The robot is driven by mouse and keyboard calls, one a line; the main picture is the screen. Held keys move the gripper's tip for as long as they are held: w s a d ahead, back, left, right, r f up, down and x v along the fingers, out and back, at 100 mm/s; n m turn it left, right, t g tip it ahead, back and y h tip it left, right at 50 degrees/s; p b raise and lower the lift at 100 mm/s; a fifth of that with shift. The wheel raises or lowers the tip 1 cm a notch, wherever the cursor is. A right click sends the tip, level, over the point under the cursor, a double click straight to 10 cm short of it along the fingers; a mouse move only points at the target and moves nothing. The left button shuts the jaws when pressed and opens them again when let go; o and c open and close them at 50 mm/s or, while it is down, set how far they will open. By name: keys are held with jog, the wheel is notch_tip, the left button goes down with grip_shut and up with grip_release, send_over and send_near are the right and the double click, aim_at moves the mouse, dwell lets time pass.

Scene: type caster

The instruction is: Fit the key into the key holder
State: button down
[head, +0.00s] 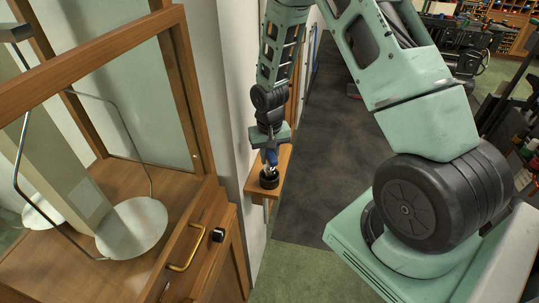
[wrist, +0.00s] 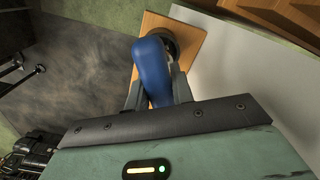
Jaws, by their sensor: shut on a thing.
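The key, seen as a blue handle (head: 271,157), is between the fingers of my gripper (head: 269,163), which is shut on it. In the wrist view the blue handle (wrist: 153,68) fills the space between the two grey fingers (wrist: 156,92). The key holder, a black round piece (head: 269,180), stands on a small wooden wall shelf (head: 283,165) right below the gripper. In the wrist view the holder (wrist: 172,46) is partly hidden behind the handle. The key's lower end is hidden, so I cannot tell whether it is in the holder.
A wooden, glass-sided balance case (head: 178,75) with metal pans (head: 133,228) stands at the left. A brass handle (head: 187,250) and a small black block (head: 219,234) are on its front. A pale wall (head: 235,100) runs beside the shelf. The dark floor (head: 325,160) to the right is clear.

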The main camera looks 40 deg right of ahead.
jog(key=shift+f+b, duration=1.05)
jog(key=shift+f, duration=0.4)
jog(key=c, duration=1.1)
grip_release()
notch_tip(320, 180, up, 17)
jog(key=b, duration=0.3)
jog(key=shift+r+b, duration=0.2)
jog(key=shift+b, duration=0.2)
jog(key=s+a+f+n+b, duration=0.1)
jog(key=s+a+n, duration=0.3)
jog(key=s+a, duration=0.4)
jog(key=s+a+f+n+b, duration=0.1)
jog(key=s+a+n, duration=0.3)
jog(key=s+a, duration=0.4)
jog(key=s+a+f+n+b, duration=0.1)
jog(key=s+a+n, duration=0.3)
jog(key=s+a, duration=0.4)
jog(key=shift+s+a+y+b, duration=0.15)
jog(key=shift+a+y+b, duration=0.15)
jog(key=shift+b, duration=0.6)
